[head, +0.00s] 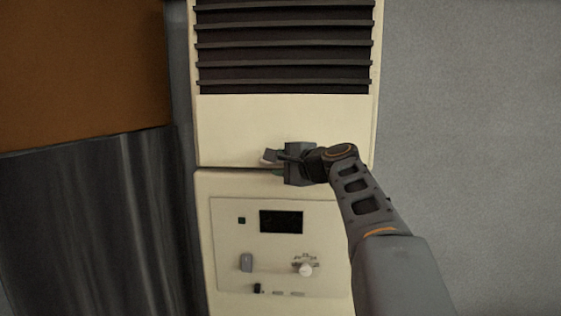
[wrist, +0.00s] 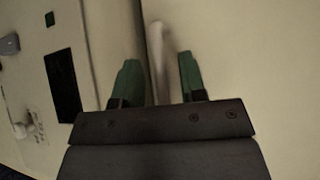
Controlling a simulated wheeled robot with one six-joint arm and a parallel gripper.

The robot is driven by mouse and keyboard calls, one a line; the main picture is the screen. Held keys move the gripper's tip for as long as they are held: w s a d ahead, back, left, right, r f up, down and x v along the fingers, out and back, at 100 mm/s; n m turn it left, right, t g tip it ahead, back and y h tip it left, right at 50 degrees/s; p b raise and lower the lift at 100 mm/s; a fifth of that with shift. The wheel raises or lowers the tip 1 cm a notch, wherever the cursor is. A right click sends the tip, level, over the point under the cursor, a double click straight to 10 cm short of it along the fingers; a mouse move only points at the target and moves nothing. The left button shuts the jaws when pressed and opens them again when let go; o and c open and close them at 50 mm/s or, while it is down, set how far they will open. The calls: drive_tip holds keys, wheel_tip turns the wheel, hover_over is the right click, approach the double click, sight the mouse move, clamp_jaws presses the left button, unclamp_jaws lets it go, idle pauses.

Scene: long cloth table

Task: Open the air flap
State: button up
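The air flap (head: 240,120) is the cream upper panel of a tall cabinet, with dark slats above. It looks shut, with a thin dark seam along its lower edge. A pale handle bar (wrist: 157,45) stands out near that seam. My gripper (head: 281,155) is at the flap's lower edge, hiding most of the handle in the head view. In the wrist view, the green fingers of my gripper (wrist: 158,72) are spread on either side of the handle. Gaps show between it and both fingers, so it is not clamped.
Below the flap is a control panel (head: 225,275) with a dark display (head: 281,221), a grey lever (head: 246,262) and a round pale knob (head: 305,268). A dark, streaked surface (head: 90,230) stands left of the cabinet. A plain grey wall (head: 480,130) is on the right.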

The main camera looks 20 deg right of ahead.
drive_tip(key=shift+c, duration=0.4)
clamp_jaws()
